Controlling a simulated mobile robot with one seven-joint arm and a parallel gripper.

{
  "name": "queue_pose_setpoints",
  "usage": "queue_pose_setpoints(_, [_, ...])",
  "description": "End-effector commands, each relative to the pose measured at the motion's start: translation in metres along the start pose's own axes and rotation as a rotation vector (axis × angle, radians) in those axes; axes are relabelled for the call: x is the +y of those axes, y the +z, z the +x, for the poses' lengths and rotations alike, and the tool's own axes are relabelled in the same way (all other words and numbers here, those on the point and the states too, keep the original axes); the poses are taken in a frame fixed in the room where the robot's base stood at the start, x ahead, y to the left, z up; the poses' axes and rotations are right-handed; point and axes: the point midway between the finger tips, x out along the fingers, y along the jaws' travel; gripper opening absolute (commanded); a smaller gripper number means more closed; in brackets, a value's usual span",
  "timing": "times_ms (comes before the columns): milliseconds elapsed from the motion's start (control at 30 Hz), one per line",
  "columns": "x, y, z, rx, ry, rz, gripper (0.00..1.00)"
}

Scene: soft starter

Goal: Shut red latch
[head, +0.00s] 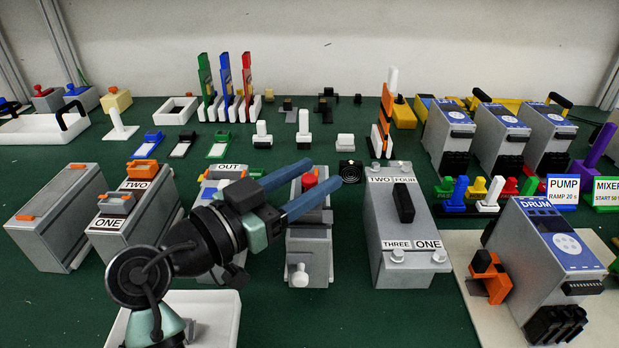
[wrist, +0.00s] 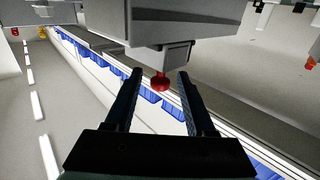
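The red latch knob (head: 309,181) sits at the top of a narrow grey unit (head: 309,262) in the middle of the bench. It also shows in the wrist view as a round red knob (wrist: 160,82) on a short grey block. My gripper (head: 326,171) is open, with one blue finger on each side of the knob in the head view. In the wrist view my gripper (wrist: 160,75) has the knob between its fingertips, with a visible gap on both sides. My fingers hide part of the unit's top.
The OUT unit (head: 222,176) stands close at the left, partly behind my arm. A grey box with a black handle (head: 404,204) stands close at the right. A white tray (head: 215,315) lies at the front left. Green mat (head: 365,320) is bare in front.

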Motion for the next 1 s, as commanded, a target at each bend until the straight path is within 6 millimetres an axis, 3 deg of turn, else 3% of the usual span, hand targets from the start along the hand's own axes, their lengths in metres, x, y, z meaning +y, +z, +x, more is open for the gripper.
queue_pose_setpoints(367, [-0.001, 0.0, -0.01, 0.002, -0.003, 0.0, 0.55])
queue_pose_setpoints(800, [-0.001, 0.0, -0.101, 0.001, -0.005, 0.001, 0.55])
queue_pose_setpoints(1000, [0.0, 0.0, -0.125, 0.0, -0.003, 0.001, 0.55])
